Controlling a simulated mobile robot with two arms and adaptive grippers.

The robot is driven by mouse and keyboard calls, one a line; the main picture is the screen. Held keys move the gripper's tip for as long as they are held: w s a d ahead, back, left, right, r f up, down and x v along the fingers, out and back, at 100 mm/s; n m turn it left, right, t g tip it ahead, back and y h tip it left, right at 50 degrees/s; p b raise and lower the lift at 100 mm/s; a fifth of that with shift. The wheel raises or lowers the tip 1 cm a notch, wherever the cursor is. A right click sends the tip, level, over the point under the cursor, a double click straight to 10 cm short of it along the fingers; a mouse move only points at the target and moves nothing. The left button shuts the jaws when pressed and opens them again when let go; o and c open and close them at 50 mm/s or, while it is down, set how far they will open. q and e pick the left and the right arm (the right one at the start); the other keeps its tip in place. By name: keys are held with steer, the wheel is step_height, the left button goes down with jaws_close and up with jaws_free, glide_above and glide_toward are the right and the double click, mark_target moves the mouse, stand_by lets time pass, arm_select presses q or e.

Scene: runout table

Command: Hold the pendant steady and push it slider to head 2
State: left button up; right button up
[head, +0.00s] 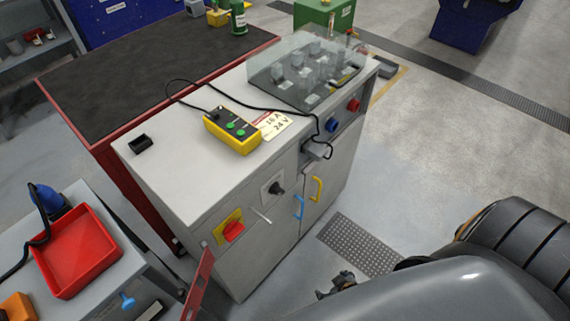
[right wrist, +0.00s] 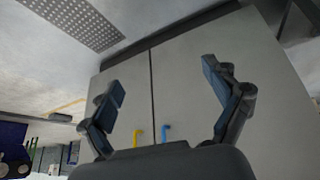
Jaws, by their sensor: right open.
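The pendant (head: 232,130) is a yellow box with a dark face and green buttons. It lies on the white top of the grey cabinet (head: 170,155), near its front edge, with a black cable running from it. Its slider is too small to make out. My right gripper (head: 337,287) is low in front of the cabinet, well apart from the pendant and partly hidden by my arm. In the right wrist view its two fingers (right wrist: 163,76) are spread and empty before the cabinet doors. My left gripper is not in view.
A clear cover (head: 305,70) stands over parts on the cabinet's far end. A label (head: 272,125) lies beside the pendant. Blue (head: 298,207) and yellow (head: 317,189) handles and a red switch (head: 233,231) project from the front. A red tray (head: 78,250) stands at lower left.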

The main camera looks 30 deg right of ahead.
steer(key=w+d+r+t+b, duration=0.2)
steer(key=w+r+t, duration=0.2)
steer(key=w+r, duration=0.85)
steer(key=n+t+y+b, duration=0.2)
steer(key=n+t+y, duration=0.1)
steer(key=t+y, duration=0.35)
glide_toward(252, 138)
steer(key=shift+t, duration=0.45)
steer(key=x, duration=0.4)
steer(key=p+x, duration=0.1)
steer(key=x, duration=0.3)
steer(key=f+x, duration=0.1)
steer(key=x, duration=0.3)
steer(key=shift+w+a, duration=0.2)
steer(key=shift+w, duration=0.2)
